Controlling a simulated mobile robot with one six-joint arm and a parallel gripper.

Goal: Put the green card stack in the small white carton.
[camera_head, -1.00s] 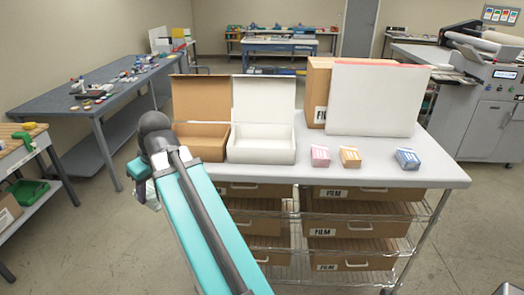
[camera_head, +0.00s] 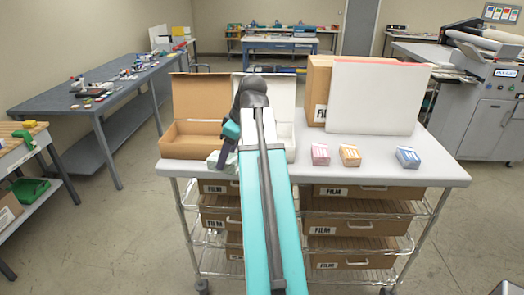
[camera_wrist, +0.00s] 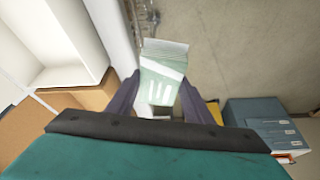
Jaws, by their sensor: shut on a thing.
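My gripper (camera_wrist: 158,92) is shut on the pale green card stack (camera_wrist: 162,72), a small block with white bands, seen between the two fingers in the wrist view. In the head view my gripper (camera_head: 222,158) points down by the table's front edge, with the green stack (camera_head: 214,161) at its tip. The small white carton (camera_head: 284,92) stands on the table with its lid up, partly hidden behind my arm. Its open white inside (camera_wrist: 45,35) shows at upper left in the wrist view, to the left of the held stack.
An open brown carton (camera_head: 186,146) adjoins the white one on the left. Pink (camera_head: 320,154), orange (camera_head: 350,156) and blue (camera_head: 407,157) card stacks lie to the right. A tall brown box (camera_head: 318,80) and a white panel (camera_head: 375,100) stand behind them.

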